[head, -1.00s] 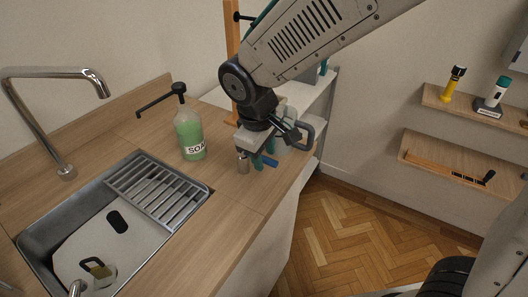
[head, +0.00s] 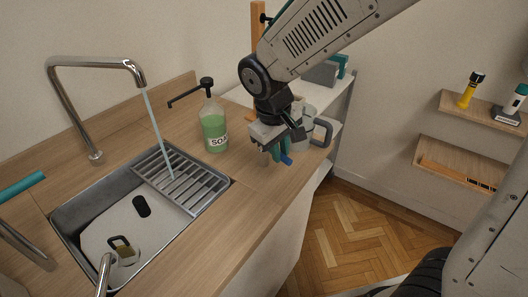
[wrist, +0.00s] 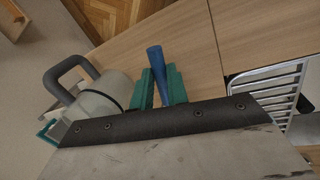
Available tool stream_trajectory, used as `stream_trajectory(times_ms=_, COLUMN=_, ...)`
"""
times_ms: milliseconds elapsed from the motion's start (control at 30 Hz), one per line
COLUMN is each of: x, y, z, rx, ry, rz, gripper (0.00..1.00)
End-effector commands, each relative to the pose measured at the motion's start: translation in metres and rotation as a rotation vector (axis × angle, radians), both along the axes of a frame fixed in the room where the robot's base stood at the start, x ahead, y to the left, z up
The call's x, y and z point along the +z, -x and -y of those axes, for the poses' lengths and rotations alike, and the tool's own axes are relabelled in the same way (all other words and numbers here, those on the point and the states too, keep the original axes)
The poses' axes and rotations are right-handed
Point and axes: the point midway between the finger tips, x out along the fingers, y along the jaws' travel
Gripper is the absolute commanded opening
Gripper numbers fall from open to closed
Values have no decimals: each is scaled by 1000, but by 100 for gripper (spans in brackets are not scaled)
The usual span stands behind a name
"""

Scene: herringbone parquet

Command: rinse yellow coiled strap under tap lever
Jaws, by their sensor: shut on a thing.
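My gripper (head: 279,150) is above the wooden counter, right of the soap bottle. In the wrist view its teal fingers (wrist: 160,86) are shut on a blue rod-like thing (wrist: 155,62). A teal lever (head: 22,187) on a chrome stem shows at the left edge. The chrome tap (head: 95,63) arches over the sink (head: 75,213), and a stream of water (head: 154,122) falls from its spout onto the slatted rack (head: 180,182). I cannot make out a yellow coiled strap.
A green soap bottle (head: 214,130) with a black pump stands behind the rack. A pale mug-like thing (head: 304,117) with a grey handle is close to the right of my gripper. Wall shelves (head: 455,162) are at the right. The counter's front strip is clear.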

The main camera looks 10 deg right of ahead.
Motion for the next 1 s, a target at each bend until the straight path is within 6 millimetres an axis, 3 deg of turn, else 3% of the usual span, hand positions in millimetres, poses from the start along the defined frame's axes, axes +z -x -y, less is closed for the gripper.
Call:
stream_trajectory(times_ms=267, x=1, y=-1, z=2, rx=-7, ry=-2, rz=4, gripper=0)
stream_trajectory(times_ms=300, x=1, y=-1, z=2, rx=-7, ry=-2, rz=4, gripper=21)
stream_trajectory(times_ms=367, x=1, y=-1, z=2, rx=-6, ry=-2, rz=4, gripper=38)
stream_trajectory(times_ms=733, x=7, y=0, z=0, rx=-4, ry=-1, rz=4, gripper=38)
stream_trajectory(times_ms=1000, x=50, y=4, z=-8, rx=-4, ry=-3, rz=6, gripper=38)
